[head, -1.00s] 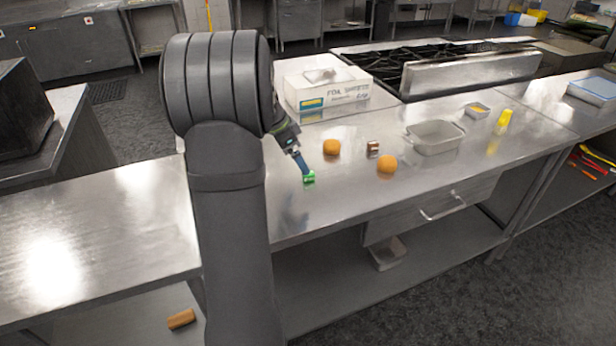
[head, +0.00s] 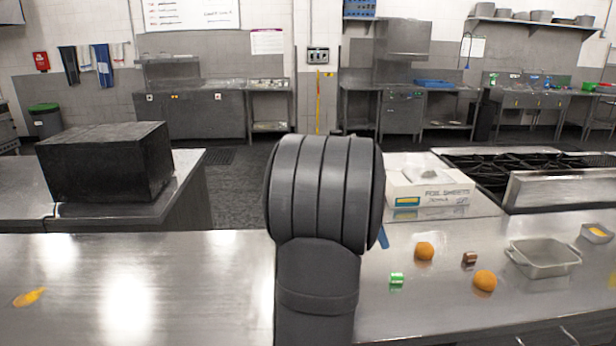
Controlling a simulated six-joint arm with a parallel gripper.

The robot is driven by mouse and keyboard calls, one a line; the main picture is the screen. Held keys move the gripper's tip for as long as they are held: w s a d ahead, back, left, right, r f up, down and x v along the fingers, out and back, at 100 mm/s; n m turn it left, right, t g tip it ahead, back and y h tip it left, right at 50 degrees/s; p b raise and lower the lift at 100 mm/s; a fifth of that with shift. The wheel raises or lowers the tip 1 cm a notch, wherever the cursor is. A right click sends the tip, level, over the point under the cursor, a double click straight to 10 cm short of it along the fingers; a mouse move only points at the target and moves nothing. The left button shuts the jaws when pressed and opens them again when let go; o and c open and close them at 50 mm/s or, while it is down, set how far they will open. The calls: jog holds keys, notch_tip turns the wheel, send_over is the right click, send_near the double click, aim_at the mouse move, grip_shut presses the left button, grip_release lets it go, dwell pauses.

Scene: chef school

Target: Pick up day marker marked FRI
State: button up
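A small green block (head: 397,279) lies on the steel counter (head: 200,285), right of my arm. A small brown block with a pale band (head: 470,258) lies further right, between two orange round things. Either could be a day marker, but I cannot read FRI on any of them. My gripper is mostly hidden behind my thick grey arm.
Orange round things (head: 424,251) (head: 485,281) lie near the blocks. A grey metal pan (head: 543,258) stands right, a foil box (head: 428,190) behind, beside a stove (head: 530,175). A yellow-orange item (head: 29,297) lies far left. The counter's left middle is clear.

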dwell(0.4)
jog(key=c, duration=1.1)
jog(key=m, duration=0.1)
send_over(396, 275)
jog(key=a, duration=0.2)
notch_tip(396, 275, down, 11)
jog(key=shift+f, duration=0.15)
jog(key=shift+x, duration=2.65)
